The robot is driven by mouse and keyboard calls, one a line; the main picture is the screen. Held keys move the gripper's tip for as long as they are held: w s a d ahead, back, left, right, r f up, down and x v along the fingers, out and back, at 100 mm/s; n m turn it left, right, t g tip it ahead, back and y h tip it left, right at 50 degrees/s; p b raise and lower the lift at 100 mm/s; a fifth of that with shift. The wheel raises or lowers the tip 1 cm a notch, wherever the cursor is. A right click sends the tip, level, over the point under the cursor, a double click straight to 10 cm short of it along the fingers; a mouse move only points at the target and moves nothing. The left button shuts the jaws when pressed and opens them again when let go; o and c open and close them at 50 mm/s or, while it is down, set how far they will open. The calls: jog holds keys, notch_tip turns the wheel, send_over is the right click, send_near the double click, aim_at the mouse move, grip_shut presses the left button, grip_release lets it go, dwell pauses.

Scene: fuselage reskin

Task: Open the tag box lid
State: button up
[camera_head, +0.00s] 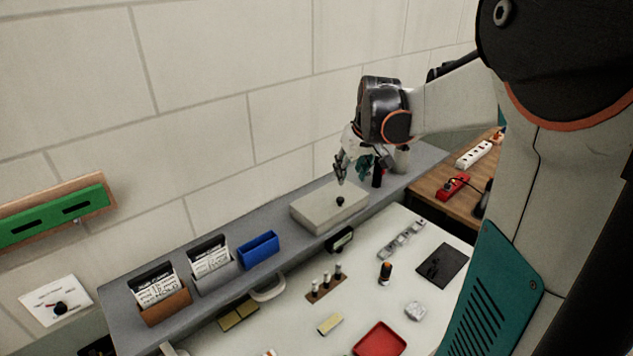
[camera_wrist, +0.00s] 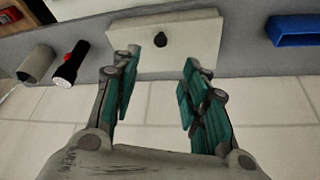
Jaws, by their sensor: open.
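The tag box (camera_head: 322,215) is a low beige box with a flat lid that looks closed. It sits on the grey shelf against the wall. A small black knob (camera_head: 340,200) stands on the lid. My gripper (camera_head: 341,177) is just above the box, near the knob, with its fingers pointing down. In the wrist view the box (camera_wrist: 192,38) lies beyond the fingertips, and the black knob (camera_wrist: 160,40) is roughly centred between the two spread fingers. My gripper (camera_wrist: 160,77) is open and empty. I cannot tell the exact height of the fingertips above the lid.
A blue bin (camera_head: 258,250) stands left of the box, with card holders (camera_head: 210,259) farther left. A black flashlight (camera_wrist: 69,64) and a grey cylinder (camera_wrist: 37,64) stand on the other side. Below the shelf, the white table holds a red tray (camera_head: 380,340) and small parts.

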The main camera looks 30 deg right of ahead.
aim_at(340, 198)
jog(key=x, duration=1.2)
jog(key=shift+w+f, duration=0.1)
jog(key=shift+f, duration=0.15)
grip_shut()
